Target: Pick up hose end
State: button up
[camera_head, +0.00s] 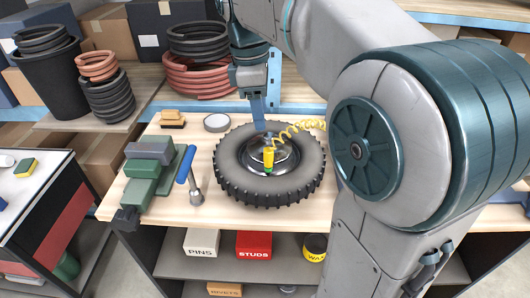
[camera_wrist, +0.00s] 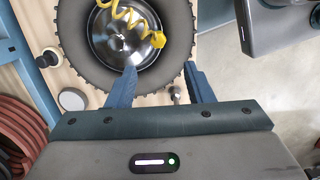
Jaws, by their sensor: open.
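A yellow coiled hose (camera_head: 300,128) runs in from the right to the hub of a black-treaded wheel (camera_head: 228,178) lying flat on the wooden bench. The hose end (camera_head: 269,160), yellow with a green tip, shows at the hub. In the wrist view, the yellow hose (camera_wrist: 125,17) curls over the shiny hub, with a yellow end piece (camera_wrist: 160,39) beyond the fingertips. My gripper (camera_head: 260,128) points down above the wheel's far side. In the wrist view, my gripper (camera_wrist: 160,74) has its blue fingers apart with no hose between them. The exact height gap is unclear.
Boxes labelled PINS (camera_head: 201,242) and STUDS (camera_head: 254,244) sit on the shelf below.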

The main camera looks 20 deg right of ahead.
aim_at(268, 150)
jog(key=f, duration=0.4)
jog(key=d+f, duration=0.1)
jog(key=f, duration=0.2)
jog(key=shift+s, duration=0.15)
jog(key=shift+d+f, duration=0.25)
jog(key=shift+f, duration=1.1)
jog(key=shift+d+f, duration=0.2)
jog(key=shift+f, duration=1.15)
jog(key=shift+c, duration=0.4)
grip_shut()
